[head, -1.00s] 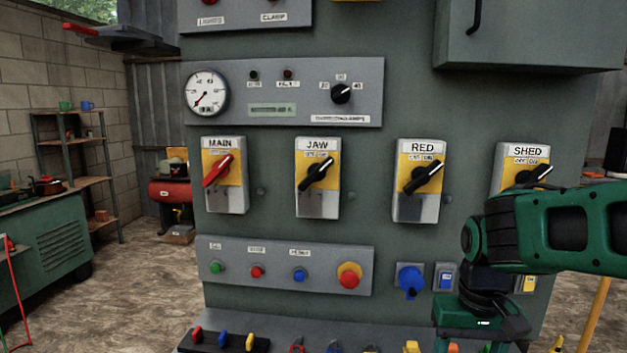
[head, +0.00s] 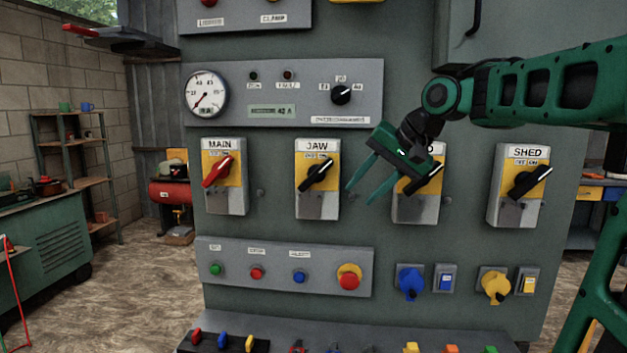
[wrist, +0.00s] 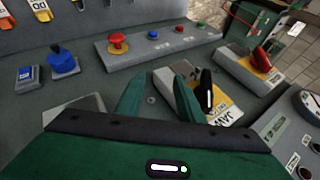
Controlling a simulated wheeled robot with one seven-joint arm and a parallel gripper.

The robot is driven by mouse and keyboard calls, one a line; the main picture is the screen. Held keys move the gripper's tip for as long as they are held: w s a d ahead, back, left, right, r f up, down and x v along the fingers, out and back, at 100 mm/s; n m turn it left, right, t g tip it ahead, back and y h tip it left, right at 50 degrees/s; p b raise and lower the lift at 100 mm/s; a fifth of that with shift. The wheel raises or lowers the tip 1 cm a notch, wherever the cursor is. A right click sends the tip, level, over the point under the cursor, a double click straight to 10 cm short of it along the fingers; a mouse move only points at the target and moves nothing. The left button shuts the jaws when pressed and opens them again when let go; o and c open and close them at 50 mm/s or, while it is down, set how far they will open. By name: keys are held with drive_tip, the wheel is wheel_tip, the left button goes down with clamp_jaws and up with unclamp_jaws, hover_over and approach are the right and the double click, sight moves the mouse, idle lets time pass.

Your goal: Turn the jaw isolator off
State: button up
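The jaw isolator (head: 317,203) is a grey box with a yellow plate and a black rotary handle (head: 319,174), under the label JAW. The handle slants from lower left to upper right. My gripper (head: 369,196) is open and empty, just right of the jaw isolator and partly in front of the RED isolator (head: 415,207). Its fingers point down and left. In the wrist view the jaw isolator (wrist: 170,81) lies just beyond the fingertips, and its black handle (wrist: 207,88) shows right of the right finger. I see no contact with the handle.
The MAIN isolator (head: 224,202) with a red handle stands to the left, the SHED isolator (head: 515,210) to the right. Below is a button panel (head: 325,282) with a red emergency knob (head: 348,278). Above is a gauge panel (head: 300,70). The panel face between MAIN and JAW is clear.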

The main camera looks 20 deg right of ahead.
drive_tip(key=y, duration=0.2)
approach(319, 172)
drive_tip(key=f, duration=0.1)
drive_tip(key=shift+t, duration=0.4)
drive_tip(key=x, duration=1.1)
drive_tip(key=shift+a, duration=0.15)
clamp_jaws()
